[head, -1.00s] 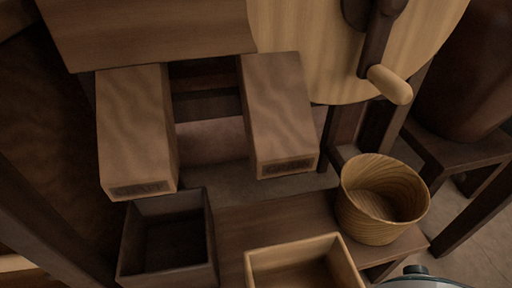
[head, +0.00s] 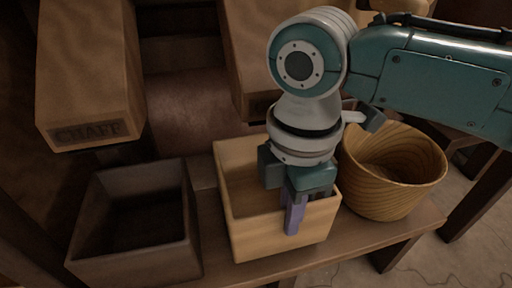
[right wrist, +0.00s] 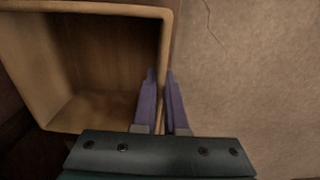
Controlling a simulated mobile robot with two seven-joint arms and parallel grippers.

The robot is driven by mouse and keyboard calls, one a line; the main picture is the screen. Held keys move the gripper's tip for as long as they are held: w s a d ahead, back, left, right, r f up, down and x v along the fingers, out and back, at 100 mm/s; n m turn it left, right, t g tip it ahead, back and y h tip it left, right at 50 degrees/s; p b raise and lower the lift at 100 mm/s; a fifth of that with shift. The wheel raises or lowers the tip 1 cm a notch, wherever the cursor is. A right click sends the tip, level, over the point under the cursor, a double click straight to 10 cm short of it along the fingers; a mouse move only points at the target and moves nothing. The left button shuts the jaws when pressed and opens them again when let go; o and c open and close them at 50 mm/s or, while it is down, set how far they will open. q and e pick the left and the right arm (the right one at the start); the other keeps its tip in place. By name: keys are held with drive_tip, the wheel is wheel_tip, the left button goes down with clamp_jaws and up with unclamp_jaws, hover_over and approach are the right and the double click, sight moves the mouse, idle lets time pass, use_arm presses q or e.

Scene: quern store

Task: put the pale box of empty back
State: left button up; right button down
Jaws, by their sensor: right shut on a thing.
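The pale wooden box (head: 275,240) stands upright on the low bench (head: 408,228), between a dark box and a round tub. It is open at the top, and the part of its inside that shows is empty. My right gripper (head: 293,222) is shut on its near wall, with a purple finger down the outer face. In the right wrist view the two fingers (right wrist: 161,75) sit either side of the box's wall, and the pale box (right wrist: 90,12) fills the upper left. My left gripper is not in view.
A dark box (head: 88,215) stands left of the pale box, and a round wooden tub (head: 395,185) stands close on its right. A chute marked CHAFF (head: 85,75) and a second chute (head: 250,60) hang above. Open floor (head: 460,262) lies at the lower right.

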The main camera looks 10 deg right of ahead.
wheel_tip(320, 180, down, 2)
drive_tip(key=shift+b, duration=0.5)
drive_tip(key=shift+s+r, duration=0.1)
drive_tip(key=shift+r, duration=0.05)
drive_tip(key=shift+f, duration=0.2)
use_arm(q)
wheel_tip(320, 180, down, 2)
use_arm(e)
drive_tip(key=c, duration=1)
unclamp_jaws()
drive_tip(key=shift+o, duration=0.2)
